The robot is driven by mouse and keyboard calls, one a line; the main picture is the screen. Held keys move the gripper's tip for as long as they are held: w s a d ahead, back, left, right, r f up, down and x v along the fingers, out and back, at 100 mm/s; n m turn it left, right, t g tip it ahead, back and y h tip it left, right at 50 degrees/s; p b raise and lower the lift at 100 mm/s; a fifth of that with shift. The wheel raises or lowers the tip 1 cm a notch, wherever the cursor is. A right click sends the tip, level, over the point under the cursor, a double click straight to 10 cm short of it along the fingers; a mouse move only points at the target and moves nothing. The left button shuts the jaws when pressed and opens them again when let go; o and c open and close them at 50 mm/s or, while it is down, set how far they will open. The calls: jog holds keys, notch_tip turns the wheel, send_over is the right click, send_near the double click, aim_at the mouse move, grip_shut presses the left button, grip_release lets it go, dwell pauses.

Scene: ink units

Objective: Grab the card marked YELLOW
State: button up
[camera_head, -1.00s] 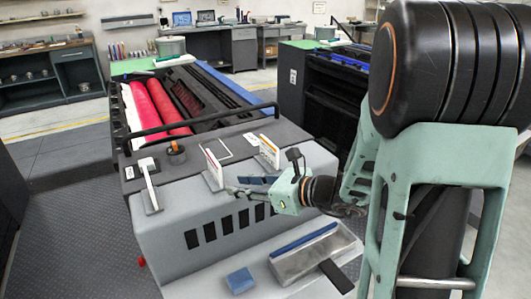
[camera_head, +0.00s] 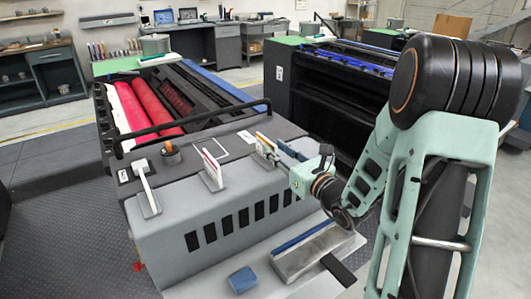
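Several upright white cards stand in holders along the top of the grey machine. The rightmost card (camera_head: 264,141) has a yellow-orange edge. The middle card (camera_head: 212,164) has a red-orange edge, and the left card (camera_head: 146,182) looks plain white. No wording on them is legible from here. My gripper (camera_head: 272,157) reaches in from the right, with its fingers at the lower part of the rightmost card and its holder. The fingers are small and overlap the card, so I cannot tell whether they touch it or are closed on it.
The grey machine (camera_head: 200,225) has a black bar (camera_head: 190,128) behind the cards and red rollers (camera_head: 150,112) beyond. A grey tray (camera_head: 312,256) and a blue block (camera_head: 242,279) lie on the lower front shelf. A round container (camera_head: 170,153) stands behind the cards.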

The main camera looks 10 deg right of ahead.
aim_at(257, 134)
jog(key=x, duration=0.3)
jog(key=shift+w+a+r+p, duration=0.25)
jog(key=shift+a+r+p, duration=0.1)
jog(key=shift+a, duration=0.15)
jog(key=shift+w+a+f, duration=0.1)
jog(key=shift+w+a, duration=0.05)
jog(key=shift+w, duration=0.35)
grip_shut()
